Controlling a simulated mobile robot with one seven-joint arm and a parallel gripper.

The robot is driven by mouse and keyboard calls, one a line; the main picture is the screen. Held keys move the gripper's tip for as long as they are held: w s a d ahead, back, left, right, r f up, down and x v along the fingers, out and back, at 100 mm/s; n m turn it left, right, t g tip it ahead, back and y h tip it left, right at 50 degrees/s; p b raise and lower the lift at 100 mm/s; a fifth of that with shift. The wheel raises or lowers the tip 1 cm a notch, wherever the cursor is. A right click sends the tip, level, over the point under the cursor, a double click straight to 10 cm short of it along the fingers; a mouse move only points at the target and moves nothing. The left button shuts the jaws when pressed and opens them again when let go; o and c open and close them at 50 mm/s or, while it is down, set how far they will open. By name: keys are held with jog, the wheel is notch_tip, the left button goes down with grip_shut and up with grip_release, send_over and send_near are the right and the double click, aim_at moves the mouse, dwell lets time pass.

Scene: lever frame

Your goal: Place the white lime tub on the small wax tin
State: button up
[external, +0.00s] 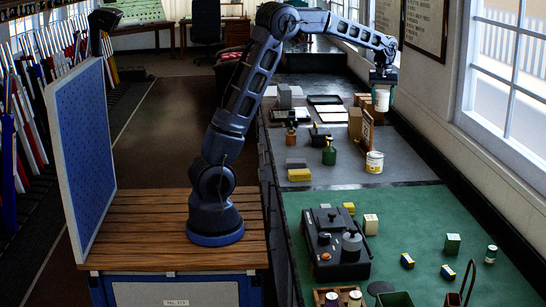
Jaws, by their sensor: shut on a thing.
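My gripper (382,82) is at the end of my outstretched arm, above the right side of the far grey worktop, pointing down. It is shut on a small white tub (382,101), which looks like the white lime tub and hangs upright in the air. A white and yellow tin (374,162) stands on the grey worktop below and nearer the camera, clear of the tub. I cannot tell for sure which tin is the small wax tin; the labels are too small to read.
An upright brown board (367,131) stands beside the white and yellow tin. A green can (329,153) and a yellow-grey sponge block (299,174) are to its left. The windowed wall is close on the right. The green mat (410,225) in front holds boxes and a black stove-like unit (334,245).

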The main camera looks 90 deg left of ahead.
jog(key=shift+s+a+r, duration=0.15)
jog(key=shift+a+r, duration=0.05)
jog(key=shift+a, duration=0.9)
send_over(376, 154)
notch_tip(376, 154, down, 20)
jog(key=shift+s+d+r, duration=0.15)
jog(key=o, duration=1.1)
notch_tip(376, 154, up, 12)
jog(key=shift+r, duration=0.1)
